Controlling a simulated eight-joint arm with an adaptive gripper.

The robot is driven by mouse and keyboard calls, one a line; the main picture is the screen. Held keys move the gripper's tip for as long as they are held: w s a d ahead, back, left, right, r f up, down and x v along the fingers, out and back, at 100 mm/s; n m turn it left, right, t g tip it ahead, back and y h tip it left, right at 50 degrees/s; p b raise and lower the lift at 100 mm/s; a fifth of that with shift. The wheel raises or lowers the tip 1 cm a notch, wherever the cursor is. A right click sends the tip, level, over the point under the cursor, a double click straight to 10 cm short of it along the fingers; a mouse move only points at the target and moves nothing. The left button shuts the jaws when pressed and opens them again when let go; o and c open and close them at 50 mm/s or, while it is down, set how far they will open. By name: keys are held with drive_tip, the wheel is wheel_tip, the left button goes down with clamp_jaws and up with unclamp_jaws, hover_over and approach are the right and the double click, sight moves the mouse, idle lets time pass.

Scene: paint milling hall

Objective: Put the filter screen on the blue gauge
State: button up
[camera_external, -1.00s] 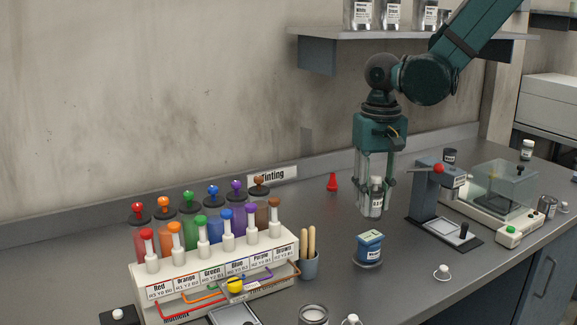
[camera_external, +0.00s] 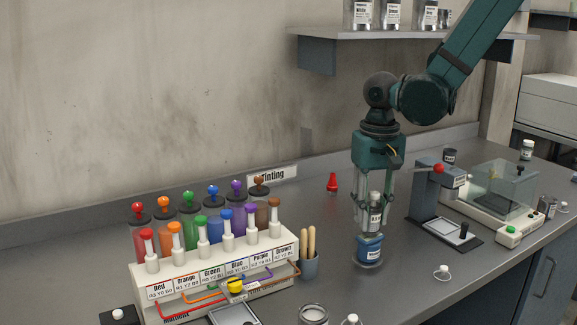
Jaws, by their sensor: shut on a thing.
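My gripper (camera_external: 371,222) points straight down above the blue gauge (camera_external: 369,249). It is shut on a small grey upright piece with a white label (camera_external: 376,215), which I take to be the filter screen; its label is too small to read. The fingers hide part of its sides. The blue gauge is a small blue block on a pale round base on the grey bench. The held piece's lower end meets the gauge's top in the picture; I cannot tell whether they touch.
A press with a red knob (camera_external: 437,168) stands close on the right, with a glass-covered balance (camera_external: 497,190) beyond. A cup of wooden sticks (camera_external: 309,266) and a colour dispenser rack (camera_external: 215,270) stand left. A red cone (camera_external: 332,183) is behind.

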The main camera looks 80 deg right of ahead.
sight(375, 192)
drive_tip(key=shift+f, duration=0.45)
drive_tip(key=shift+f, duration=0.2)
drive_tip(key=o, duration=1)
drive_tip(key=shift+r, duration=0.25)
drive_tip(key=shift+r, duration=5.95)
